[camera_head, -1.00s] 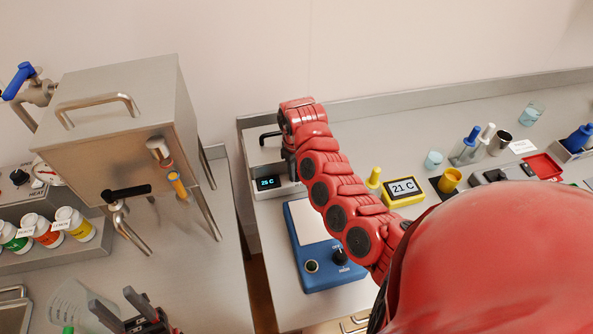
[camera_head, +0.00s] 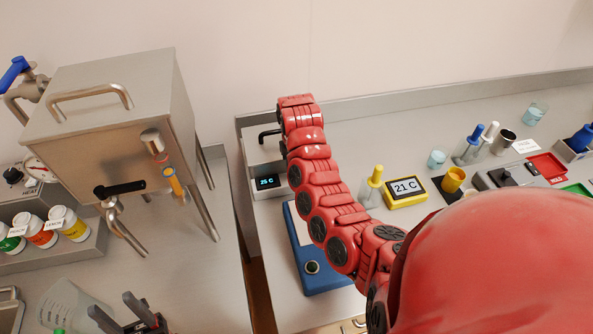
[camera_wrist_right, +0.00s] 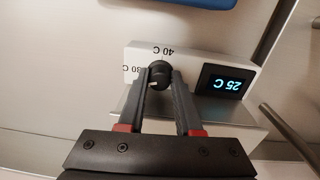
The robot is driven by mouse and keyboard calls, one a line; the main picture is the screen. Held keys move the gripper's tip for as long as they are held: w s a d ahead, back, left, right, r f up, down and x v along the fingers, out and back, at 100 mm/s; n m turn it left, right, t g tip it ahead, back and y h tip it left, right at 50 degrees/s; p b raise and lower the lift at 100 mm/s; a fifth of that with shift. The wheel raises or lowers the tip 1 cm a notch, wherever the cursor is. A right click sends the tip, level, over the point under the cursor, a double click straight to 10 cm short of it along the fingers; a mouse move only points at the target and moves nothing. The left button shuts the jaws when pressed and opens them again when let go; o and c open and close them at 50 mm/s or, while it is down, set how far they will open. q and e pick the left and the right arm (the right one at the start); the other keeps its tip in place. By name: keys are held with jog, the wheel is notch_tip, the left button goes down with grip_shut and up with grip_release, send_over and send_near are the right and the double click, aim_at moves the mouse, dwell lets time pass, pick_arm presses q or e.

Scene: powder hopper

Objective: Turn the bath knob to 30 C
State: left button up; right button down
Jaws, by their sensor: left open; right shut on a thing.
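The bath's control box (camera_wrist_right: 135,57) shows upside down in the right wrist view, with 30 C and 40 C labels near its dark round knob (camera_wrist_right: 160,70). Its display (camera_wrist_right: 226,83) reads 25 C; it also reads 25 C in the head view (camera_head: 266,182). My right gripper (camera_wrist_right: 158,80) is shut on the knob, one finger on each side. The knob's exact pointing is hard to tell. In the head view my right arm hides the knob and the right gripper. My left gripper (camera_head: 114,304) is open and empty at the lower left, away from the bath.
A steel hopper (camera_head: 110,110) on legs stands at the left, with labelled bottles (camera_head: 75,225) beside it. A blue device (camera_head: 318,275) sits in front of the bath, partly behind my right arm. A yellow 21 C thermometer (camera_head: 405,192) and beakers stand to the right.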

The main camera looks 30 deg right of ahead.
jog(key=shift+r+m+p, duration=0.1)
jog(key=shift+m+p, duration=0.4)
jog(key=shift+m, duration=1.1)
jog(key=shift+w, duration=0.1)
jog(key=c, duration=0.9)
grip_release()
jog(key=shift+o, duration=0.2)
jog(key=shift+r+p, duration=0.4)
jog(key=shift+r, duration=0.15)
notch_tip(320, 180, up, 6)
jog(key=shift+f+p, duration=0.1)
jog(key=shift+p, duration=1.05)
notch_tip(320, 180, up, 10)
jog(key=shift+a, duration=0.2)
jog(key=shift+r, duration=0.2)
